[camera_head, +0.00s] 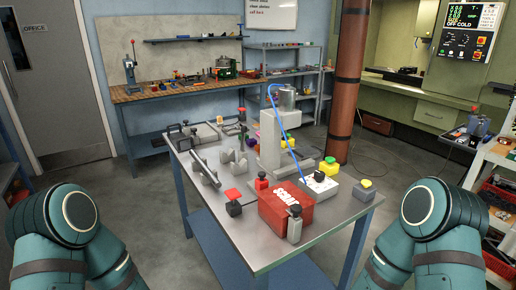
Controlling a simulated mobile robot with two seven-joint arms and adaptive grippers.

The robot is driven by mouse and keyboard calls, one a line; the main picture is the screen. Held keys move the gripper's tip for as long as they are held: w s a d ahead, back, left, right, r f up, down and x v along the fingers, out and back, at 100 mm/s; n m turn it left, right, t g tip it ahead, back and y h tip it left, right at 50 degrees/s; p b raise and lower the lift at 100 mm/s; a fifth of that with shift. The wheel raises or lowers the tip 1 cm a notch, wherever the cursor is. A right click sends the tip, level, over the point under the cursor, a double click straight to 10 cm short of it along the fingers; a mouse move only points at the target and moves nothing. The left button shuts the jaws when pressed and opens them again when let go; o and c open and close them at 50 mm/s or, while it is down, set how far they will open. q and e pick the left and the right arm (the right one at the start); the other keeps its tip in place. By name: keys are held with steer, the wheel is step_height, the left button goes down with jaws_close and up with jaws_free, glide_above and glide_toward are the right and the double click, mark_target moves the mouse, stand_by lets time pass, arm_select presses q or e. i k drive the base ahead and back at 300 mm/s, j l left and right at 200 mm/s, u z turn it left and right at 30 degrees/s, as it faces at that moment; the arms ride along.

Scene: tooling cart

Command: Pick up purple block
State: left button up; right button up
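A small purplish item (251,142) shows on the cart's top, at the left side of the tall grey stand (270,140). It is too small and too partly hidden for me to tell if it is a block. The metal cart (236,229) stands in front of me. Only upper parts of my two teal arms show, at the lower left and lower right corners. Both of my grippers are out of view.
The cart's front left corner is fairly clear.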

mark_target(250, 144)
steer(key=i+l+z, duration=0.35)
steer(key=l+z, duration=0.15)
steer(key=l, duration=0.3)
steer(key=i+l+z, duration=0.45)
steer(key=l, duration=0.2)
steer(key=i+l+z, duration=0.5)
steer(key=i, duration=0.15)
steer(key=i+l+u, duration=0.1)
steer(key=i+u, duration=0.15)
steer(key=i, duration=0.35)
steer(key=i+l+u, duration=0.25)
steer(key=i, duration=0.35)
steer(key=i+j+u, duration=0.15)
steer(key=i+u, duration=0.6)
steer(key=i+l+u, duration=0.1)
steer(key=i+u, duration=1)
steer(key=i+l+u, duration=0.2)
steer(key=u, duration=0.15)
